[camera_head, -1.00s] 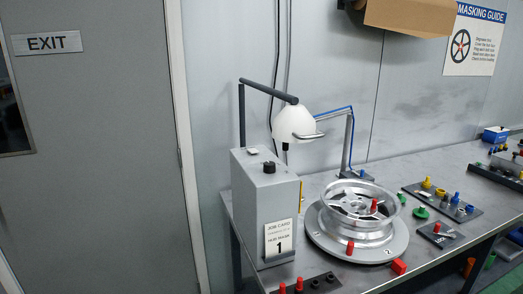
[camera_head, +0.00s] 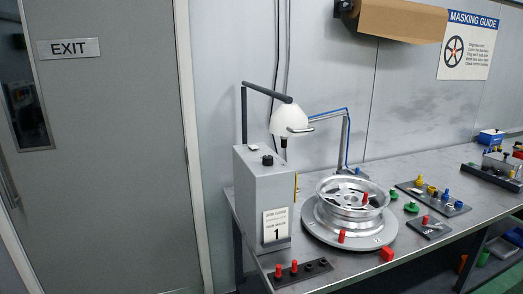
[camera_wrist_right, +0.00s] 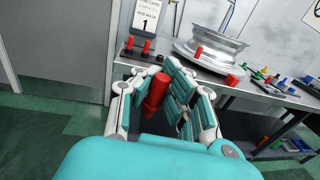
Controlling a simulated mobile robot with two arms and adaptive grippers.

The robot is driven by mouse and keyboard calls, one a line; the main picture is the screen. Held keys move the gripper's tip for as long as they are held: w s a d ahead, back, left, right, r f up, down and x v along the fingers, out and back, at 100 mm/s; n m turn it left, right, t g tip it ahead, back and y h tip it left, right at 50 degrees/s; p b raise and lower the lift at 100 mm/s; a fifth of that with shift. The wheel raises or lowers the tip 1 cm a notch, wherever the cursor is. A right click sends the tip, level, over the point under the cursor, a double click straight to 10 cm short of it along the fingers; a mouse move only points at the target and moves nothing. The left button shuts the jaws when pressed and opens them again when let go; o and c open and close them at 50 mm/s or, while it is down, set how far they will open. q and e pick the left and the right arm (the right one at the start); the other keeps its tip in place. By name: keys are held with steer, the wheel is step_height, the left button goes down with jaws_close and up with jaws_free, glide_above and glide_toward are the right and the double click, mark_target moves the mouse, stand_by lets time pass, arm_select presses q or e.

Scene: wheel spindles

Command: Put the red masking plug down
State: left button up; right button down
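In the right wrist view my right gripper (camera_wrist_right: 160,88) is closed around a red masking plug (camera_wrist_right: 155,93), which hangs tilted between its teal finger pads. It is in front of the bench, apart from the bench top. The dark plug rack (camera_head: 305,275) at the bench's front left corner has two red plugs standing at its left end and dark empty places to their right. The rack also shows in the right wrist view (camera_wrist_right: 137,54), beyond the fingers. My left gripper is in neither view.
The wheel (camera_head: 350,208) sits on a round turntable (camera_head: 318,236), with a red plug on each. A red block (camera_head: 387,254) lies near the bench's front edge. A grey control box (camera_head: 262,200) stands behind the rack. Trays with coloured plugs (camera_head: 433,193) are at right.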

steer(key=shift+d+n+g+y, duration=1)
steer(key=shift+d+n+y, duration=0.7)
steer(key=shift+d+y, duration=0.7)
steer(key=s+a+r+m+t+h, duration=0.1)
steer(key=s+a+r+m+h, duration=0.2)
steer(key=s, duration=0.4)
steer(key=a+h, duration=0.1)
steer(key=a, duration=0.1)
steer(key=shift+s+a+r+t, duration=0.2)
steer(key=shift+s+a+t, duration=0.1)
steer(key=shift+a+t, duration=0.1)
steer(key=shift+w+d+r+m+t+h, duration=0.15)
steer(key=shift+m+h, duration=0.35)
steer(key=shift+h, duration=0.3)
steer(key=shift+w+r+m+t+h, duration=0.1)
steer(key=shift+w+r+m+h, duration=0.1)
steer(key=shift+m+h, duration=0.45)
steer(key=shift+w+d+r+m+t+h, duration=0.15)
steer(key=shift+m+h, duration=0.2)
steer(key=shift+h, duration=0.6)
